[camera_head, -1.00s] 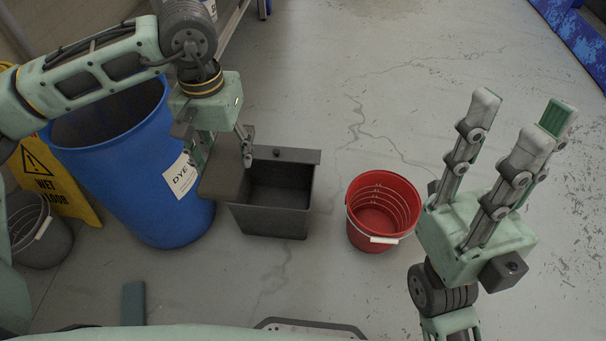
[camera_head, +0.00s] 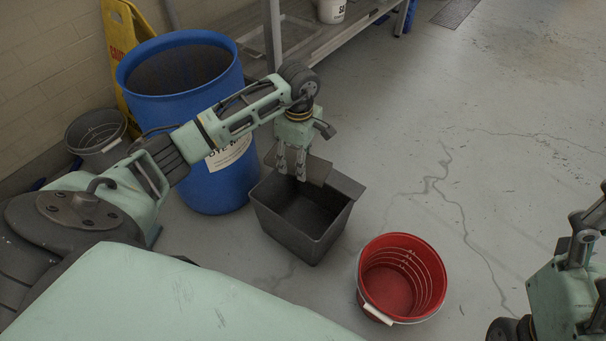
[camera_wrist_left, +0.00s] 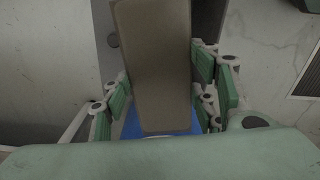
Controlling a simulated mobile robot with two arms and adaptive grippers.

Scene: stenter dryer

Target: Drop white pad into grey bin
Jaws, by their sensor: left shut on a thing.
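The pad is a flat, grey-brown slab (camera_head: 316,171), not white in these views. My left gripper (camera_head: 292,176) is shut on it above the back edge of the dark grey bin (camera_head: 290,240). In the left wrist view the pad (camera_wrist_left: 152,65) lies between the fingers of my left gripper (camera_wrist_left: 160,95) and hides much of what is behind it. The bin is open-topped and rectangular; its visible inside looks empty. My right gripper (camera_head: 590,225) is cut off by the right edge, so its opening cannot be told.
A red bucket (camera_head: 440,275) stands right of the bin. A large blue drum (camera_head: 215,190) stands behind left, with a grey bucket (camera_head: 95,135) and a yellow wet-floor sign (camera_head: 118,35) beyond. A shelf (camera_head: 300,50) is at the back. Floor on the right is clear.

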